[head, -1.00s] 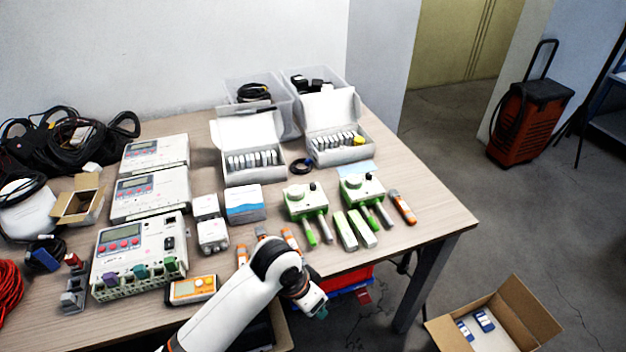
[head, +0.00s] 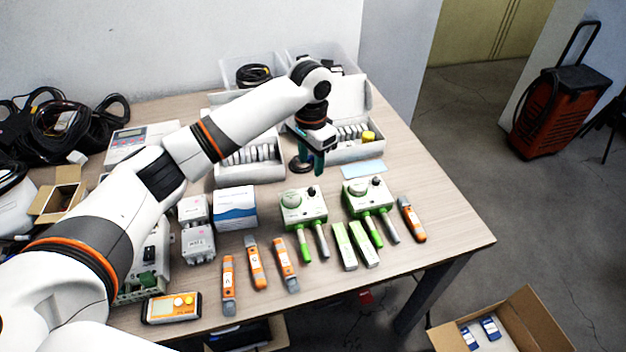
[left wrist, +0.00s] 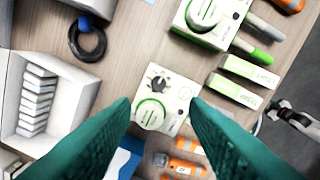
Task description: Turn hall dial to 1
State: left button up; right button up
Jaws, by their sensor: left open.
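Two white-and-green dial units stand on the table: the left unit (head: 304,212) and the right unit (head: 368,200). Each has a black knob and a larger round dial on top. I cannot read which one is marked hall. My left gripper (head: 318,166) is open and empty, pointing down above and behind the left unit. In the left wrist view its green fingers (left wrist: 161,104) spread on either side of the left unit (left wrist: 178,100), apart from it. That unit's black knob (left wrist: 158,82) shows a pale pointer; its numbers are too small to read. My right gripper is not seen.
Open white boxes of sensors (head: 350,152) stand behind the gripper. Green-white bars (head: 344,246) and orange testers (head: 285,263) lie in front. A blue-white carton (head: 236,209) stands left of the units.

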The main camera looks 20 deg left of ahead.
pick_arm(q)
send_over(312, 189)
jog(key=f, duration=0.4)
jog(key=shift+s+f, duration=0.1)
jog(key=shift+s, duration=0.15)
notch_tip(312, 189, down, 4)
jog(key=shift+w+f, duration=0.1)
jog(key=shift+f, duration=0.45)
jog(key=shift+c, duration=0.9)
grip_shut()
jog(key=shift+r+p, duration=0.15)
jog(key=shift+p, duration=0.35)
jog(key=n+p, duration=0.8)
jog(key=p, duration=0.3)
jog(key=shift+d+r, duration=0.1)
jog(key=shift+r, duration=0.05)
jog(key=n+p, duration=0.3)
jog(key=n, duration=0.1)
jog(key=n+p, duration=0.1)
jog(key=n, duration=0.2)
jog(key=shift+p, duration=0.4)
jog(key=shift+f+n+p, duration=0.2)
jog(key=shift+n+p, duration=0.3)
jog(key=shift+n, duration=0.9)
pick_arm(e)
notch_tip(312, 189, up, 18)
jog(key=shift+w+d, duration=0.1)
